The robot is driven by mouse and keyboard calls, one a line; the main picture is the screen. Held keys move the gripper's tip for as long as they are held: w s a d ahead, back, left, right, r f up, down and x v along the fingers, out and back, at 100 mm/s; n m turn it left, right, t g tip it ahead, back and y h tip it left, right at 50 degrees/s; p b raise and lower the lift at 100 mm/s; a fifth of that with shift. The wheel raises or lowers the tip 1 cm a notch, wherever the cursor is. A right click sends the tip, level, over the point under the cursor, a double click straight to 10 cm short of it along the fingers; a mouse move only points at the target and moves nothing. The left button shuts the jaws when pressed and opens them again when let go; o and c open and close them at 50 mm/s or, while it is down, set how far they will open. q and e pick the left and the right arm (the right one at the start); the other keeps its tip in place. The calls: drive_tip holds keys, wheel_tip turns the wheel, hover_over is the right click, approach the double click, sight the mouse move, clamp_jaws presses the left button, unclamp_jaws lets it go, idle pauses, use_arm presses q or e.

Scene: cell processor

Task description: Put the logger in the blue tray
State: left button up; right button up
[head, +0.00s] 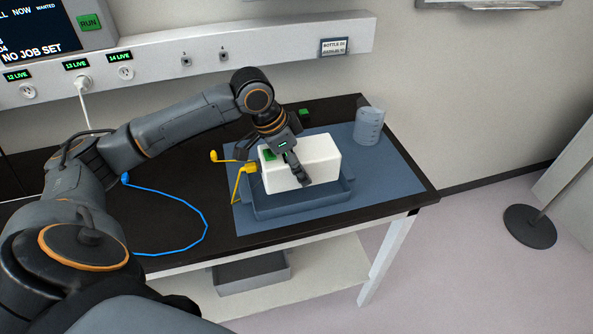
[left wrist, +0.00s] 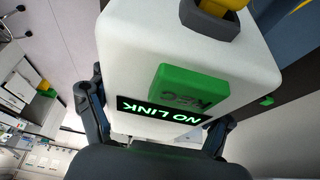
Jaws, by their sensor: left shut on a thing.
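The logger is a white box (head: 322,155) with a green button and a "NO LINK" display, both shown in the left wrist view (left wrist: 165,50). My left gripper (head: 280,160) is shut on it, with fingers on either side. The logger is over the blue tray (head: 300,207) in the head view, roughly level. I cannot tell whether it touches the tray floor. A yellow plug (head: 250,168) sits at the logger's left end; the left wrist view shows yellow in a grey socket (left wrist: 222,15). My right gripper is out of view.
A blue mat (head: 388,172) lies under the tray on the dark table. A clear beaker (head: 369,127) stands at the back right. A blue cable (head: 205,215) loops at the left, and a yellow lead end (head: 216,156) shows near the tray. Sockets line the wall panel.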

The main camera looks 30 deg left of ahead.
use_arm(q)
drive_tip(key=f, duration=0.1)
drive_tip(key=w+a+f, duration=0.2)
drive_tip(key=shift+w+f+p, duration=0.25)
drive_tip(key=shift+f+p, duration=0.05)
drive_tip(key=shift+f, duration=0.1)
wheel_tip(320, 180, down, 3)
drive_tip(key=shift+p, duration=0.7)
drive_tip(key=shift+w+f, duration=0.1)
drive_tip(key=shift+f, duration=0.15)
drive_tip(key=o, duration=1.6)
drive_tip(key=shift+f, duration=0.1)
drive_tip(key=shift+o, duration=0.2)
